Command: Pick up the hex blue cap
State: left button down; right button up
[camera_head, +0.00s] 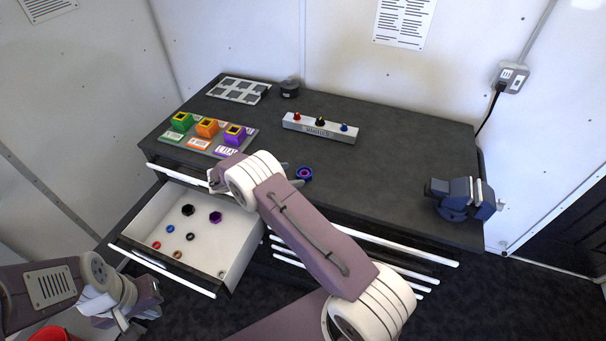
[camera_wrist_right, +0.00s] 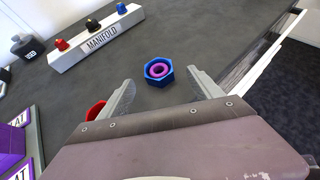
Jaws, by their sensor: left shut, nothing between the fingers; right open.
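The hex blue cap (camera_head: 304,174) stands on the dark worktop near its front edge, with a purple ring inside it. In the right wrist view the blue cap (camera_wrist_right: 149,79) is ahead of and between the fingertips, not gripped. My right gripper (camera_wrist_right: 161,84) is open and empty, with a finger on each side of the line to the cap. In the head view my right arm hides most of this gripper (camera_head: 286,171). My left gripper (camera_head: 128,318) is shut and empty, low at the left beside the open drawer.
The open white drawer (camera_head: 238,243) holds several small caps and rings. A manifold block (camera_head: 319,130) with red, black and blue knobs stands behind the cap. Coloured blocks on mats (camera_head: 208,128) are to the left, a vise (camera_head: 462,198) to the right. A red object (camera_wrist_right: 95,109) is partly hidden by a right finger.

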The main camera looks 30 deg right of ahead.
aim_at(303, 174)
jog(key=shift+w+d+f, duration=0.1)
jog(key=shift+d+f, duration=0.05)
jog(key=shift+d, duration=0.1)
jog(key=p+x, duration=0.2)
jog(key=x, duration=0.2)
jog(key=shift+w+d+f, duration=0.1)
jog(key=shift+f, duration=0.05)
jog(key=shift+d+f, duration=0.3)
jog(key=shift+d, duration=0.1)
jog(key=c, duration=1.5)
